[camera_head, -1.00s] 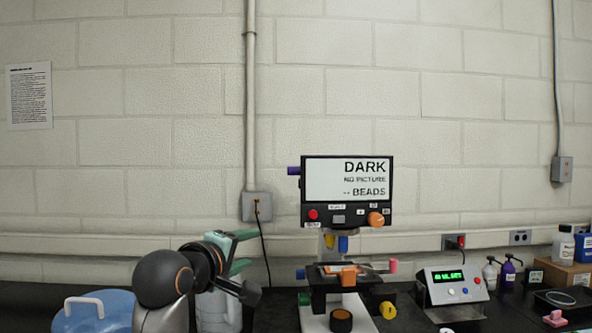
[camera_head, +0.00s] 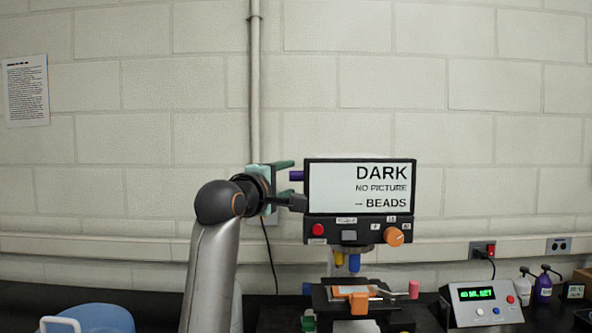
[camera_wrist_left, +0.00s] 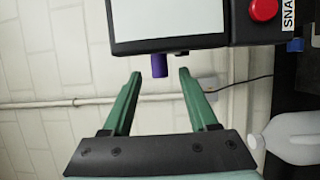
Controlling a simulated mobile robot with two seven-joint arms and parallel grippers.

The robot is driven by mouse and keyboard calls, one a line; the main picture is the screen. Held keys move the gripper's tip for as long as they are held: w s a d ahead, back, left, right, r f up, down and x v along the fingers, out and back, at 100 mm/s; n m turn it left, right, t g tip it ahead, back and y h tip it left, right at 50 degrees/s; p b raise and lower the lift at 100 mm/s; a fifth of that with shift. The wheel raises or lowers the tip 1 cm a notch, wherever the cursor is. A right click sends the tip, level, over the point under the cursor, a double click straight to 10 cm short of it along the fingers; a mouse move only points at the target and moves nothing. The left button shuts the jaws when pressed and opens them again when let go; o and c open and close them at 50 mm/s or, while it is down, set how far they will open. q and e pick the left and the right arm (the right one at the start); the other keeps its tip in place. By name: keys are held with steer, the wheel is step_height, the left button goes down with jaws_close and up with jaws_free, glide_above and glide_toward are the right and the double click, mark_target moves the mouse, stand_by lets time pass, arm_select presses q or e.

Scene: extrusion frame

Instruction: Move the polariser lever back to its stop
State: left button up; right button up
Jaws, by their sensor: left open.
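A short purple lever (camera_head: 296,175), likely the polariser lever, sticks out from the left side of the microscope's screen head (camera_head: 360,188). No label for it is readable. My left gripper (camera_head: 293,184) is open just left of it, with its fingers pointing right towards it. In the left wrist view the purple lever (camera_wrist_left: 159,66) is lined up with the gap between the two green fingertips (camera_wrist_left: 160,74). It lies at or just beyond the tips, and I see no contact. My right gripper is not in view.
The microscope stage (camera_head: 345,296) is below the screen head, with an orange piece (camera_head: 358,301) on it. A control box (camera_head: 484,302) stands to the right and a blue tub (camera_head: 98,320) to the left. A white jug (camera_wrist_left: 290,138) shows in the wrist view.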

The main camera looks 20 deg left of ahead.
mark_target(293, 177)
arm_select(q)
steer(key=shift+w+d+r+p, duration=0.15)
steer(key=shift+w+p, duration=0.25)
steer(key=shift+w, duration=0.85)
steer(key=shift+w+d+f+p, duration=0.1)
steer(key=shift+w+p, duration=0.25)
steer(key=shift+w, duration=0.85)
jaws_close()
